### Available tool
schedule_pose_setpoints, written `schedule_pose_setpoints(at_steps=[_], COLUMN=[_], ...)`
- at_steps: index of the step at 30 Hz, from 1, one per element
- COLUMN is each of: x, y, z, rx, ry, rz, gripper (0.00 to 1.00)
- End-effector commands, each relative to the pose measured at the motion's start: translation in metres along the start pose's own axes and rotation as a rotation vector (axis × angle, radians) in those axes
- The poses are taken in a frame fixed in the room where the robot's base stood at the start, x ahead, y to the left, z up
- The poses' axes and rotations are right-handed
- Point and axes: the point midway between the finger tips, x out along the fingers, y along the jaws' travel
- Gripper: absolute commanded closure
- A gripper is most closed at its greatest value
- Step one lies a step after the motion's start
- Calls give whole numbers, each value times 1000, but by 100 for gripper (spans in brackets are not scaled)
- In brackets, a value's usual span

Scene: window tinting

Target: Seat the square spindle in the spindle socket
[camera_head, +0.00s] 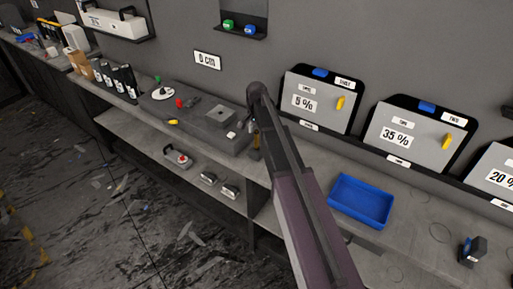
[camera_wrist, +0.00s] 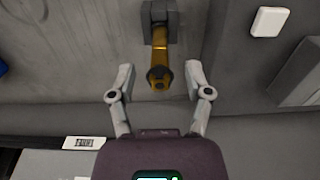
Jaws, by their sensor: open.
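A gold rod-like piece (camera_wrist: 158,50) with a dark round end, perhaps the square spindle, extends from a grey block (camera_wrist: 159,10) in the wrist view. My gripper (camera_wrist: 160,75) is open, with one finger on each side of the dark end and a visible gap on both sides. In the head view, a bit of the gold piece (camera_head: 257,142) shows beside my arm, which hides most of my gripper. A grey block with a dark opening (camera_head: 220,115) lies on the bench to the left; it may be the spindle socket, but I cannot tell.
A blue tray (camera_head: 340,208) lies on the bench to the right. A white square piece (camera_wrist: 270,21) is near the gripper. Tint sample boards (camera_head: 318,100) lean along the wall.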

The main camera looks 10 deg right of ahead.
Motion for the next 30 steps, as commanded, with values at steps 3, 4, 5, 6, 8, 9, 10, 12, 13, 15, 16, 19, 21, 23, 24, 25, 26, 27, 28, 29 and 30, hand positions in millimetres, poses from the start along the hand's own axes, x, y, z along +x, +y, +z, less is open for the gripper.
schedule_pose_setpoints(at_steps=[3,4,5,6,8,9,10,12,13,15,16,19,21,23,24,25,26,27,28,29,30], x=[13,15,17,18,20,21,22,22,22,22,21,21,21,21,21,21,21,21,21,21,21], y=[0,0,0,0,0,0,0,0,0,0,0,0,0,0,0,0,0,0,0,0,0], z=[0,0,0,0,0,0,0,0,0,0,0,0,0,0,0,0,0,0,0,0,0], rx=[0,0,0,0,0,0,0,0,0,0,0,0,0,0,0,0,0,0,0,0,0], ry=[0,0,0,0,0,0,0,0,0,0,0,0,0,0,0,0,0,0,0,0,0], rz=[0,0,0,0,0,0,0,0,0,0,0,0,0,0,0,0,0,0,0,0,0], gripper=[36,36,36,36,36,36,36,36,36,36,36,36,36,36,36,36,36,36,36,36,48])
